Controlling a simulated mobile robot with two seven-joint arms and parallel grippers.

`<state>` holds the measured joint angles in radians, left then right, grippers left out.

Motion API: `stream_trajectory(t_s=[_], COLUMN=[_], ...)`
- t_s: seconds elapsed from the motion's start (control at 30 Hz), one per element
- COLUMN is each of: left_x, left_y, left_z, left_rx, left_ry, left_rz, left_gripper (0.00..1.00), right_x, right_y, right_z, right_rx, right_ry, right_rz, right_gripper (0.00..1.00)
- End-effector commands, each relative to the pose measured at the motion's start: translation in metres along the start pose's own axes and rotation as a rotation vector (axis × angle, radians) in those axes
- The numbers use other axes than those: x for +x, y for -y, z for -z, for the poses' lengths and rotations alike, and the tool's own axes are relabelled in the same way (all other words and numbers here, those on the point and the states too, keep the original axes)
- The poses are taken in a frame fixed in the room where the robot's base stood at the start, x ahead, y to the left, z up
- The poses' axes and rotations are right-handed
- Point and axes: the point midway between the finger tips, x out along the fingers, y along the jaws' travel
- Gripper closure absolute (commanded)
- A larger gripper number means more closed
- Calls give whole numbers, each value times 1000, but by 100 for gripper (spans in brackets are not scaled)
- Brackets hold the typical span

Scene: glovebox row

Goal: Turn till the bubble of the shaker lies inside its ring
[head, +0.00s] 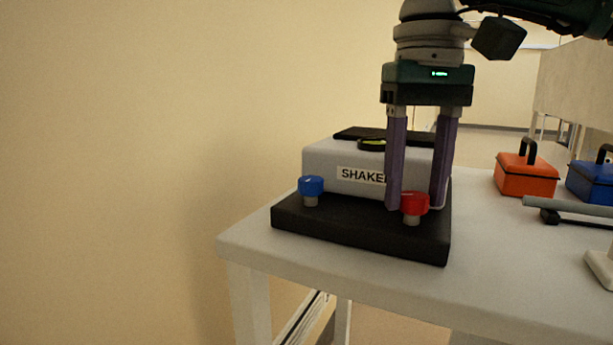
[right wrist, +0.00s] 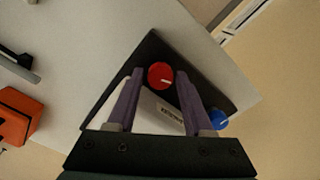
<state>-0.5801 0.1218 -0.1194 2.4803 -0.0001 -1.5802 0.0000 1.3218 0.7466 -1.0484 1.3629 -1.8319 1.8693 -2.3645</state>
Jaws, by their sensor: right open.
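The shaker (head: 318,160) is a light grey box on a black base plate (head: 350,228), at the left end of a white table. A round bubble level (head: 372,145) with a yellow-green vial sits on top; the bubble's place in its ring is too small to tell. A blue knob (head: 311,186) is at the base's front left and a red knob (head: 414,204) at its front right. My right gripper (head: 415,205) points down, open, its purple fingers at the red knob. In the right wrist view the red knob (right wrist: 161,75) shows between the fingertips. My left gripper is not in view.
On the white table (head: 500,280), an orange toolbox (head: 526,174) and a blue toolbox (head: 590,182) stand to the right. A grey bar (head: 570,206) lies in front of them. A plain wall is at the left; the table's front strip is clear.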

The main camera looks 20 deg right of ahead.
Motion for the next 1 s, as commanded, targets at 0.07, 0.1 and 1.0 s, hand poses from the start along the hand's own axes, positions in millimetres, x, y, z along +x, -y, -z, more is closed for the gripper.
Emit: stream_trajectory(t_s=[0.07,0.1,1.0], left_x=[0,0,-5], left_y=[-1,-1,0], left_z=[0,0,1], left_rx=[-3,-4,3], left_ry=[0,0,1], left_rz=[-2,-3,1], left_gripper=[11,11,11], right_x=[0,0,-2], right_y=[0,0,0], right_z=[0,0,0], right_rx=[0,0,55], right_ry=[0,0,1], right_rz=[0,0,-1], right_gripper=[50,54,100])
